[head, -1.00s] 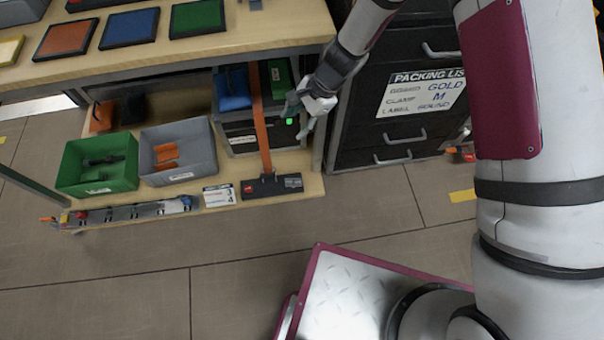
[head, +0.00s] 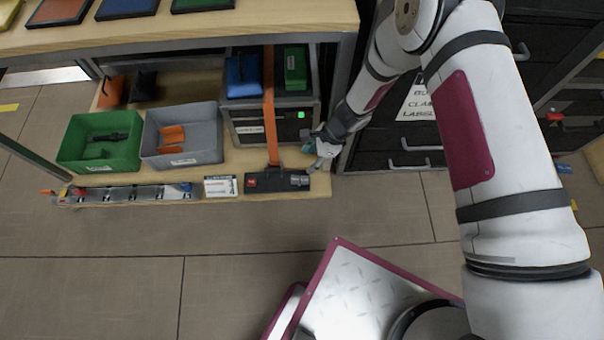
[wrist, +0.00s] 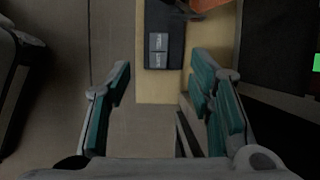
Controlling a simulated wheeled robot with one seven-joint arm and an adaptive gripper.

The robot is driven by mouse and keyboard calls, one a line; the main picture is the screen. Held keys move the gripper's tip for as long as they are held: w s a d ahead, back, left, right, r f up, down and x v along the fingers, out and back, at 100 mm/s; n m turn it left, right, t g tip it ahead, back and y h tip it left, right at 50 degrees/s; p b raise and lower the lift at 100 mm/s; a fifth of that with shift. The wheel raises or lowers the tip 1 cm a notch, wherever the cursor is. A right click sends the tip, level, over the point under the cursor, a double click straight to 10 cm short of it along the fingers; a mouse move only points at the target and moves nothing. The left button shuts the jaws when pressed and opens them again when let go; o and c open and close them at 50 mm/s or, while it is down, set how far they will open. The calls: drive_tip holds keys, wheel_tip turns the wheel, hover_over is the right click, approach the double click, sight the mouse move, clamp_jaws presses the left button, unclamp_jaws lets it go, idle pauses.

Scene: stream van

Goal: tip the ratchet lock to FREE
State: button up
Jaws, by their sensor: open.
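The ratchet (head: 277,180) is a black block on the front edge of the lower wooden shelf, at the foot of an orange strap (head: 270,110). It has a red patch at its left and a grey part at its right. In the wrist view its dark end with two grey plates (wrist: 158,49) shows ahead, between and beyond my fingertips. The lettering there is too small to read. My gripper (head: 318,158) is just right of the ratchet's right end, apart from it. In the wrist view the teal-padded fingers (wrist: 160,72) are spread and empty.
A dark cabinet (head: 270,132) with a green light stands behind the strap. A grey bin (head: 205,138) and a green bin (head: 72,148) sit to its left. A white card (head: 220,186) lies left of the ratchet. Black drawers (head: 400,150) are close on my gripper's right.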

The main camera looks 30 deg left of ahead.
sight(295, 179)
drive_tip(key=b+x, duration=0.1)
drive_tip(key=x, duration=0.4)
drive_tip(key=b+x, duration=0.2)
drive_tip(key=x, duration=0.3)
drive_tip(key=d+b+x, duration=0.1)
drive_tip(key=b+x, duration=0.1)
drive_tip(key=x, duration=0.3)
drive_tip(key=shift+f, duration=0.3)
